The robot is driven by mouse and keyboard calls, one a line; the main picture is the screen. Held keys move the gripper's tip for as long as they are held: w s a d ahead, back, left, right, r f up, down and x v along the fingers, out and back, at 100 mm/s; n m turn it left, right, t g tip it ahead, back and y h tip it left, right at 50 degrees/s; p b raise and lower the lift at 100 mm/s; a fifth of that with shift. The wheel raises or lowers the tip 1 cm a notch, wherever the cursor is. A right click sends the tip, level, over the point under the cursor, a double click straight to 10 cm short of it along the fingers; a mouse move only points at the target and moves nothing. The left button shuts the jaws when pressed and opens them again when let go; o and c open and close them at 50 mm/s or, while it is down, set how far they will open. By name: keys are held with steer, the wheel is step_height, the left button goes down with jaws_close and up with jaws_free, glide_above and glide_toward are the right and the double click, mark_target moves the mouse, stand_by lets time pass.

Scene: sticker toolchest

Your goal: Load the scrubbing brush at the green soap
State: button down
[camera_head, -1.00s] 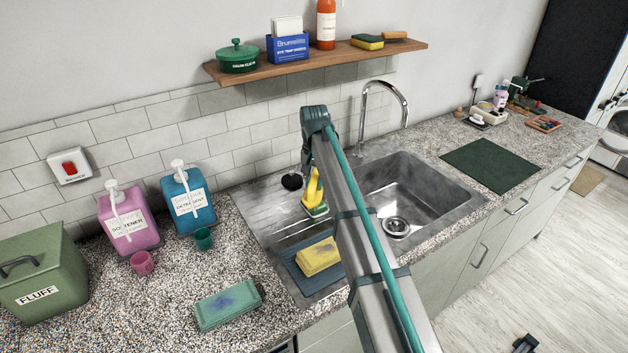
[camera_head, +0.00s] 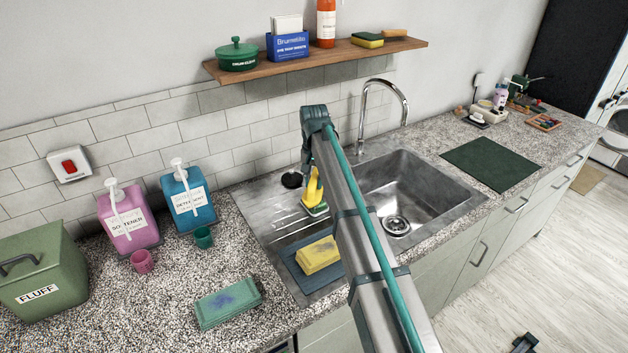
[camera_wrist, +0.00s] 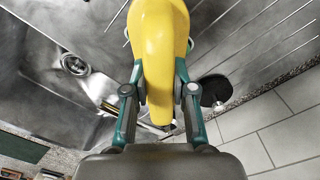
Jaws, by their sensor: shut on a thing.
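The yellow-handled scrubbing brush (camera_head: 313,188) is held over the left part of the sink, above the ribbed drainboard. In the wrist view its thick yellow handle (camera_wrist: 158,50) lies between the two fingers of my gripper (camera_wrist: 160,100), which is shut on it. In the head view my arm hides most of the gripper. A flat green block (camera_head: 228,303) with a bluish stain lies on the counter at the front left, apart from the brush. I cannot tell if it is the green soap; no other clear green bar of soap shows.
A yellow block (camera_head: 318,255) lies on a blue mat below the brush. Pink (camera_head: 128,220) and blue (camera_head: 188,198) pump bottles, small cups and a green FLUFF bin (camera_head: 42,272) stand left. The faucet (camera_head: 385,105) rises behind the sink basin. A shelf (camera_head: 300,62) hangs above.

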steer(key=shift+f, duration=0.4)
stand_by(1.4)
steer(key=shift+r, duration=0.1)
steer(key=shift+r+p, duration=2.1)
steer(key=shift+r, duration=1.4)
